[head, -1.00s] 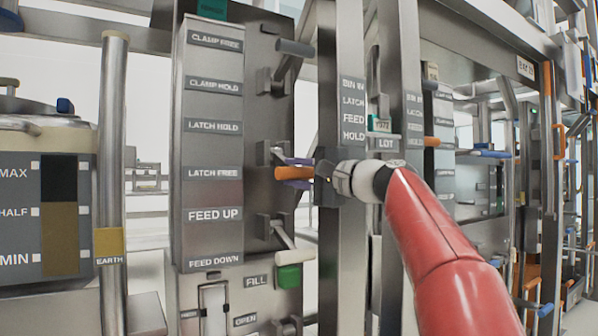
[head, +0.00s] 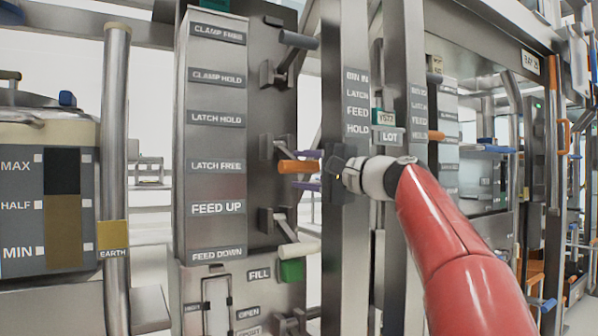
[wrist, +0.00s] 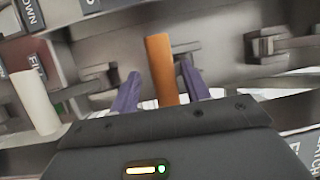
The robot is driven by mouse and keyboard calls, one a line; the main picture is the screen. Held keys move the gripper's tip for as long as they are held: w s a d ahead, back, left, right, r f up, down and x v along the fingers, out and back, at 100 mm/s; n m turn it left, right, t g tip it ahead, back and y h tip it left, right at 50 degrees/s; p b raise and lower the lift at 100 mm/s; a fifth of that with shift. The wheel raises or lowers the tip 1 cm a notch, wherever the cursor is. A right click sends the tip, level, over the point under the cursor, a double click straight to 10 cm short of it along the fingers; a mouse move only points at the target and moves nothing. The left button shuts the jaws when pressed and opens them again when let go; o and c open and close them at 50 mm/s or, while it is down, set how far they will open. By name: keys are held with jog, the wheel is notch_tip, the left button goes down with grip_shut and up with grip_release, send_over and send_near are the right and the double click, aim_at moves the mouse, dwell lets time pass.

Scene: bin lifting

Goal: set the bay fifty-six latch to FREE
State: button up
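The orange latch lever (head: 300,166) sticks out from the grey panel (head: 262,110), level with the LATCH FREE label (head: 217,166) and below the LATCH HOLD label (head: 217,119). My gripper (head: 308,171) is at the lever's right, with its purple fingers above and below it. In the wrist view the orange lever (wrist: 162,68) stands between the two fingers (wrist: 160,92), with a narrow gap on each side. The fingers look open and not closed on it. I see no readable bay fifty-six number.
A grey-handled lever (head: 298,40) is above, and a white-handled lever (head: 298,250) with a green block (head: 291,271) is below; the white handle also shows in the wrist view (wrist: 36,100). A steel post (head: 343,250) stands close beside my gripper.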

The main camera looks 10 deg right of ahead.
jog(key=v, duration=0.6)
jog(key=shift+b, duration=0.3)
jog(key=shift+s, duration=0.1)
